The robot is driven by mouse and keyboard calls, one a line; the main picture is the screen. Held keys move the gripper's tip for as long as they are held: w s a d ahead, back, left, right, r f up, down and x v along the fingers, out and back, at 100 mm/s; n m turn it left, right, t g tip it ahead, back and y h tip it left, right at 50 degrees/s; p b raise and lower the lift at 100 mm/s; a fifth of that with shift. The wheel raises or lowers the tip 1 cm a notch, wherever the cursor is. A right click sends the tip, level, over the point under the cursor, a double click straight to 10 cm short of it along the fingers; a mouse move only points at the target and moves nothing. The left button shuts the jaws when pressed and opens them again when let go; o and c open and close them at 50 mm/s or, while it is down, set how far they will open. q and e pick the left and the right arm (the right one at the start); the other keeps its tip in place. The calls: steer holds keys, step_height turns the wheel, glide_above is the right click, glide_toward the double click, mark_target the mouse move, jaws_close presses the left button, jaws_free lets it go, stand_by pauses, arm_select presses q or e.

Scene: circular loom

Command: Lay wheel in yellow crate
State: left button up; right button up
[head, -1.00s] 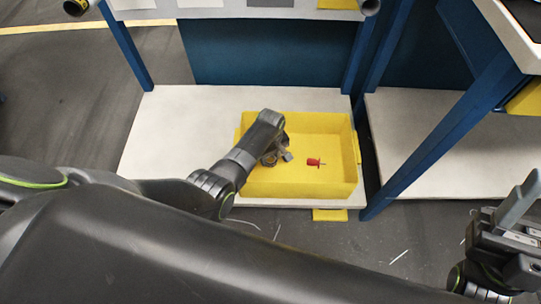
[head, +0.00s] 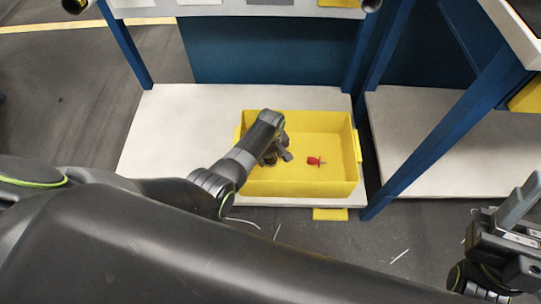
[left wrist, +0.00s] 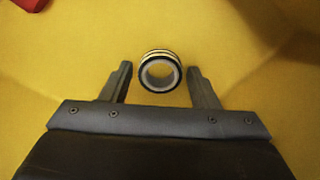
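The yellow crate (head: 348,175) stands on the low white shelf. My left gripper (head: 276,154) reaches down into its left part. In the left wrist view, the wheel (left wrist: 160,72), a small ring with a dark rim and pale inside, is over the yellow crate floor. It lies between and slightly beyond the tips of my left gripper (left wrist: 160,75), with gaps on both sides, so the fingers are open. The wheel is hidden or too small to tell in the head view. My right gripper (head: 520,235) is at the right edge, away from the crate; its opening is unclear.
A red-handled tool (head: 314,161) lies in the crate, right of my left gripper. The white shelf (head: 185,130) is bare left of the crate. A blue post (head: 440,140) slants up close to the crate's right side.

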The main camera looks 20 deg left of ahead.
arm_select(q)
steer(key=shift+o, duration=0.8)
